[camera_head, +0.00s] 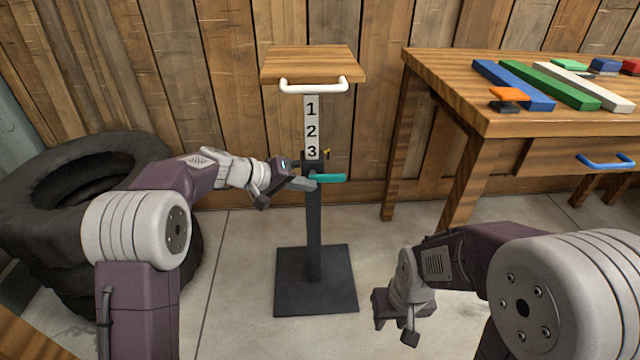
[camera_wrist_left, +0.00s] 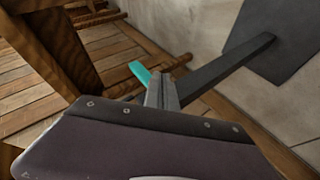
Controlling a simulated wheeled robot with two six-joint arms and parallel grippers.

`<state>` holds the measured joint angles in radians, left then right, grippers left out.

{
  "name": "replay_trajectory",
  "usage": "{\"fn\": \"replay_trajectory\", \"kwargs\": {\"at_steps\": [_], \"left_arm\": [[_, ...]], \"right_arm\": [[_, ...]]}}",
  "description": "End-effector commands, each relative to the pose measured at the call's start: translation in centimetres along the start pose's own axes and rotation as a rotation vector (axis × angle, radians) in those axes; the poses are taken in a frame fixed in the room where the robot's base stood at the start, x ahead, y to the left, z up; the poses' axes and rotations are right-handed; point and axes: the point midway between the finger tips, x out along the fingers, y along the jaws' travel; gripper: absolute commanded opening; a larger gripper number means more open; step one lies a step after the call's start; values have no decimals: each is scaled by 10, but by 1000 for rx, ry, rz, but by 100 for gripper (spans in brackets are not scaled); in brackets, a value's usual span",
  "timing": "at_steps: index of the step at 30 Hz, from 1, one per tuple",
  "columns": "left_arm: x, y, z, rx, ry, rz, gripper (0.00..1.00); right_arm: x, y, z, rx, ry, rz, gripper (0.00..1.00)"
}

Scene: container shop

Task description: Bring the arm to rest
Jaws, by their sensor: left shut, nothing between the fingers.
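My left gripper (camera_head: 303,183) is shut and empty beside the black post (camera_head: 314,225) of a small stand. Its fingertips are close to a teal lever (camera_head: 329,177) on the post; I cannot tell whether they touch. In the left wrist view the closed fingers (camera_wrist_left: 161,92) point toward the teal lever (camera_wrist_left: 139,72), which shows just past them. My right gripper (camera_head: 379,308) hangs low over the floor at the lower middle, apart from other things; its finger gap is not clear.
The stand has a wooden top (camera_head: 311,63), a white handle (camera_head: 314,86) and a 1-2-3 label (camera_head: 311,128). A wooden table (camera_head: 440,90) with coloured bars stands at the right. Tires (camera_head: 60,165) lie at the left. Concrete floor (camera_head: 240,270) is open around the stand's base (camera_head: 290,285).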

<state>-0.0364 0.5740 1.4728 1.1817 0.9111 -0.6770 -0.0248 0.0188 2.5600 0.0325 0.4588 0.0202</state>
Motion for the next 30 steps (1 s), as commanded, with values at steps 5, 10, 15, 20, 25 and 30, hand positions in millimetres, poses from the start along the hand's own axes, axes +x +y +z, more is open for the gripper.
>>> {"fn": "replay_trajectory", "kwargs": {"at_steps": [5, 10, 15, 20, 25, 30], "left_arm": [[-12, 0, 2, -1, -6, 0, 0], [-12, -1, 3, -1, -8, 0, 0], [-12, -2, 3, -1, -9, 0, 0], [-18, 8, -1, 3, -6, 1, 0], [-68, 66, -11, 50, 5, -7, 0], [-119, 44, 67, 68, -154, -249, 0]], "right_arm": [[-5, 0, 0, 0, 0, 0, 34], [-4, 0, 0, 0, 0, 0, 34], [-4, 0, 0, 0, 0, 0, 34], [-14, 0, -1, 0, 0, 0, 34], [-59, -1, -6, 0, -1, 0, 34], [-98, -2, -10, 0, 0, 0, 34]]}}
